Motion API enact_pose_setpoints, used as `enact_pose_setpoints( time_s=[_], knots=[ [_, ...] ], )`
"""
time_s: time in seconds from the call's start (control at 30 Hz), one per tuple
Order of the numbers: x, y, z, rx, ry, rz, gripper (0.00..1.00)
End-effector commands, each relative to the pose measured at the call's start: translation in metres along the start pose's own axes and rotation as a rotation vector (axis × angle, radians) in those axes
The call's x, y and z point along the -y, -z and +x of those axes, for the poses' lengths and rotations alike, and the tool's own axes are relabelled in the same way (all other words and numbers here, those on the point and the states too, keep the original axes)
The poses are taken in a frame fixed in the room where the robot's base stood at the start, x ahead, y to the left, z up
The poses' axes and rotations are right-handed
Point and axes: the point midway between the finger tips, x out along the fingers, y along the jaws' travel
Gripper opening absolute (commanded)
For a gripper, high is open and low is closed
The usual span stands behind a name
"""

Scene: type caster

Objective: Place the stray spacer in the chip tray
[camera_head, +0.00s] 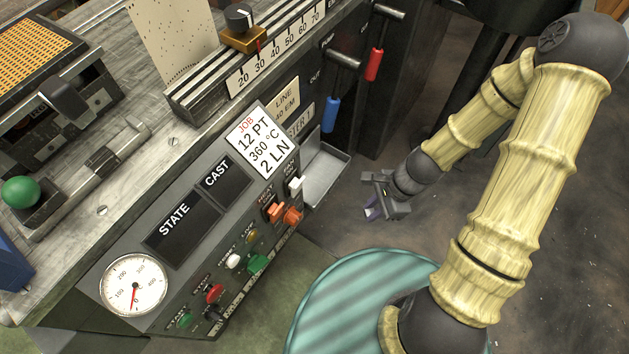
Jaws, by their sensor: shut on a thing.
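My gripper (378,207) is right of the machine's front, over the dark floor. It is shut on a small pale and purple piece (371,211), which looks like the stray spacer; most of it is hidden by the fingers. An open grey metal tray (323,176), apparently the chip tray, sticks out from the machine's right end. The gripper is to the right of the tray and slightly lower in the picture, apart from it. The inside of the tray that shows looks empty.
The control panel, with a dial gauge (133,284), orange switches (283,212) and coloured buttons, is left of the tray. A blue-handled lever (331,113) and a red-handled lever (374,65) hang above it. Open floor lies around the gripper.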

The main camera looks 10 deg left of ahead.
Motion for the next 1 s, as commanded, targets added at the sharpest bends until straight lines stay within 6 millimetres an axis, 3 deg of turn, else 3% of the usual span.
enact_pose_setpoints(
  time_s=[1.0],
  knots=[
    [0.126, -0.117, 0.049, 0.0, 0.001, -0.007, 0.0]
  ],
)
